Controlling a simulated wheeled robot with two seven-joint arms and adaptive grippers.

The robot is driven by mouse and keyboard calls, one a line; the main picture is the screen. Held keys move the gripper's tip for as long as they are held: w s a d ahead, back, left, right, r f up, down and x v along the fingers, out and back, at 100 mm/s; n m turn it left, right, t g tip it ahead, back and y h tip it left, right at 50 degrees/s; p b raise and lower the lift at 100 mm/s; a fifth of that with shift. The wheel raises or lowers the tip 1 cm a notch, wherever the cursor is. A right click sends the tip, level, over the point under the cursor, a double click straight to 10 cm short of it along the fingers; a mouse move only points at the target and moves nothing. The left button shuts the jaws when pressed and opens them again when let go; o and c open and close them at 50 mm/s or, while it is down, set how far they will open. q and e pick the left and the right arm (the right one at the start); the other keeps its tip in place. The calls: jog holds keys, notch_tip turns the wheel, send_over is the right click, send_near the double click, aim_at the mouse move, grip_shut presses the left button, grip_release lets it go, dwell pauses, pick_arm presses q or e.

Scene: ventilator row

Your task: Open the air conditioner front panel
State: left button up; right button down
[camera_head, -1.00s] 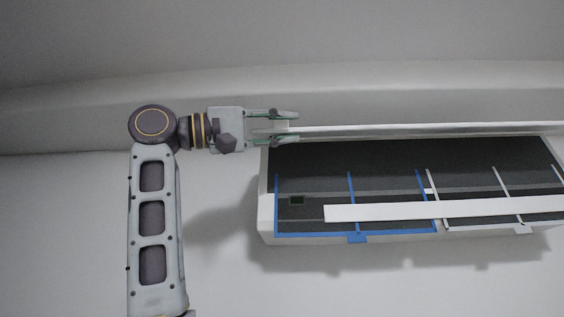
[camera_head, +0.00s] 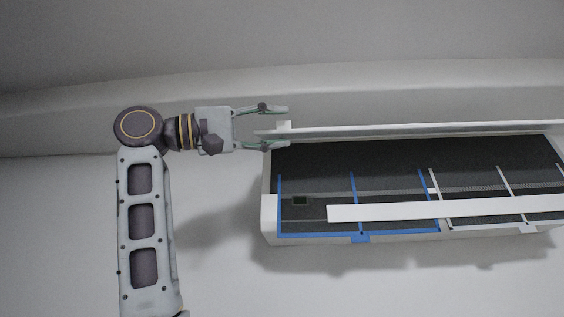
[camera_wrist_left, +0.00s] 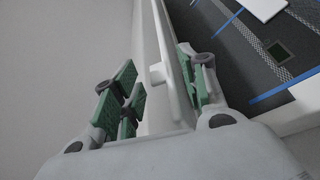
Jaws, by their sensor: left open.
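The air conditioner (camera_head: 268,215) is a long white unit on the wall at the right of the head view. Its front panel (camera_head: 420,130) is swung up and seen nearly edge-on, leaving the dark interior with blue-framed and white-framed filters exposed. My left gripper (camera_head: 276,127) is open at the panel's left end, its fingers above and below the panel's edge. In the left wrist view the panel (camera_wrist_left: 172,65) passes between the spread green-padded fingers (camera_wrist_left: 160,88), with a small tab on its face. Contact with the pads cannot be told. My right gripper is out of view.
A white bar (camera_head: 440,210) crosses the front of the filters. The wall left of and below the unit is bare. The curved ceiling edge (camera_head: 200,90) runs close above the panel and my left gripper.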

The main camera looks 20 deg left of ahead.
pick_arm(q)
jog(key=v, duration=1)
jog(key=shift+d, duration=0.1)
jog(key=shift+w, duration=0.1)
dwell(0.4)
